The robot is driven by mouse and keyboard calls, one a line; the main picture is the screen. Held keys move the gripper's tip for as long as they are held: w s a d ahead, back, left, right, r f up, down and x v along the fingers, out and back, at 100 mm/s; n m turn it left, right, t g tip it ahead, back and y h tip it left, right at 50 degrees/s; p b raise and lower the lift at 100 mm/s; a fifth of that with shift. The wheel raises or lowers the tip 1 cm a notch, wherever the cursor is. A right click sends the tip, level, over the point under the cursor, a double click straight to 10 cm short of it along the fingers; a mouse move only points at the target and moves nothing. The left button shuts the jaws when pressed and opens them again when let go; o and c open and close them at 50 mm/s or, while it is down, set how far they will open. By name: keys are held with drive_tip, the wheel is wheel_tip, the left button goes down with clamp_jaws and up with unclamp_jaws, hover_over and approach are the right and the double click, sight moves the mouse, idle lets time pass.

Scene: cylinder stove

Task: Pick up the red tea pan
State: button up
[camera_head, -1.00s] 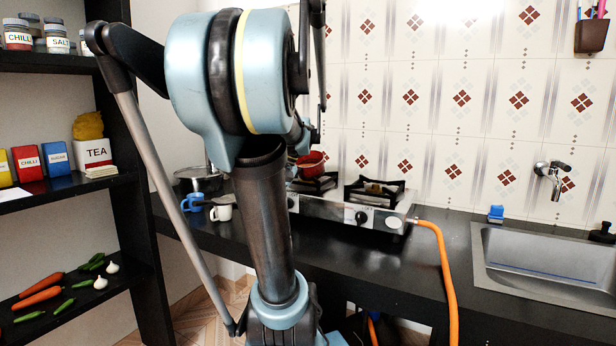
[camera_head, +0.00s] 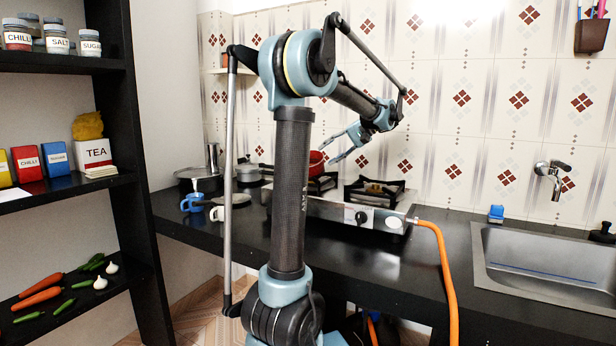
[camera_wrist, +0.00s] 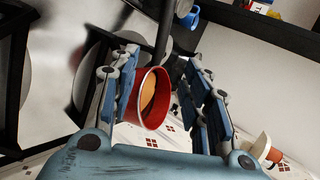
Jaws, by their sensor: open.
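The red tea pan (camera_head: 317,158) sits on the left burner of the stove in the head view. In the wrist view the red pan (camera_wrist: 151,104) shows with its open mouth and tan inside, and a dark bar, perhaps its handle, runs up from it. My gripper (camera_head: 334,149) is open, just right of the pan in the head view, pointing down and left. In the wrist view my gripper's fingers (camera_wrist: 163,82) stand on either side of the pan. The left finger overlaps its edge and a gap shows at the right. I cannot tell whether they touch.
The stove (camera_head: 345,212) stands on the black counter (camera_head: 400,262), with an orange hose (camera_head: 447,275) at its right. Blue (camera_head: 193,202) and white mugs and pots stand left of it. A sink (camera_head: 545,262) is at the right. The tiled wall is close behind.

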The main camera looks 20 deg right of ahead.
drive_tip(key=x, duration=1.1)
drive_tip(key=shift+a+f, duration=0.2)
drive_tip(key=shift+x, duration=2.8)
drive_tip(key=shift+s+a+r, duration=0.1)
drive_tip(key=shift+a+r, duration=0.05)
drive_tip(key=shift+a, duration=0.05)
clamp_jaws()
